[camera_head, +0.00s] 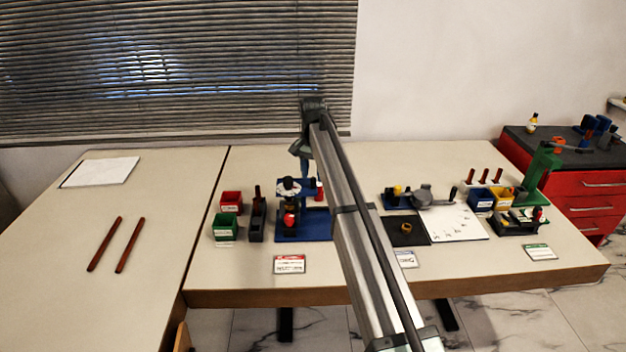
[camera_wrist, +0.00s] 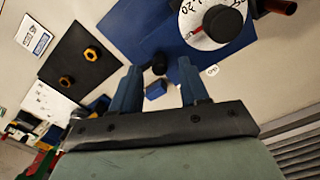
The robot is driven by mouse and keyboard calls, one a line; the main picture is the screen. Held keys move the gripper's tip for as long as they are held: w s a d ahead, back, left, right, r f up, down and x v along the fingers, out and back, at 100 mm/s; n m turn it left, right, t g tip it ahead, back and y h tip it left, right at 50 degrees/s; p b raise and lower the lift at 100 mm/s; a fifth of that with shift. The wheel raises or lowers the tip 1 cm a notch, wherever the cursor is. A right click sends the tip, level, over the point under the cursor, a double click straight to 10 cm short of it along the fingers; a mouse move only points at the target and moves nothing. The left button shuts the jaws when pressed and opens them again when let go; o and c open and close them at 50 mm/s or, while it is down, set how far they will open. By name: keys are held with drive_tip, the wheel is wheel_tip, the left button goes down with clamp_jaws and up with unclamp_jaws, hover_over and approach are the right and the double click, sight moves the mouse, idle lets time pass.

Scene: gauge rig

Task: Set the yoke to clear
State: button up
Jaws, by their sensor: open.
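The rig with a white round dial (camera_head: 289,187) stands on a blue base plate (camera_head: 315,232) left of the table's middle. In the wrist view the dial (camera_wrist: 212,28) is at the top, partly cut off, with a black knob at its centre, dark markings and a small red mark. I cannot tell which part is the yoke, and cannot read a "clear" marking. My gripper (camera_head: 304,165) is above and behind the rig. In the wrist view my gripper (camera_wrist: 159,66) is open and empty, its fingers apart over the blue plate (camera_wrist: 130,25), beside the dial, with a small dark knob between them.
Red (camera_head: 231,198) and green bins (camera_head: 225,227) and a dark upright tool (camera_head: 257,215) stand left of the rig. A black mat (camera_head: 408,233), white sheet (camera_head: 459,225) and green stand (camera_head: 541,170) are to the right. My arm hides part of the table's middle.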

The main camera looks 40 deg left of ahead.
drive_tip(key=shift+f, duration=1.4)
drive_tip(key=shift+c, duration=0.2)
clamp_jaws()
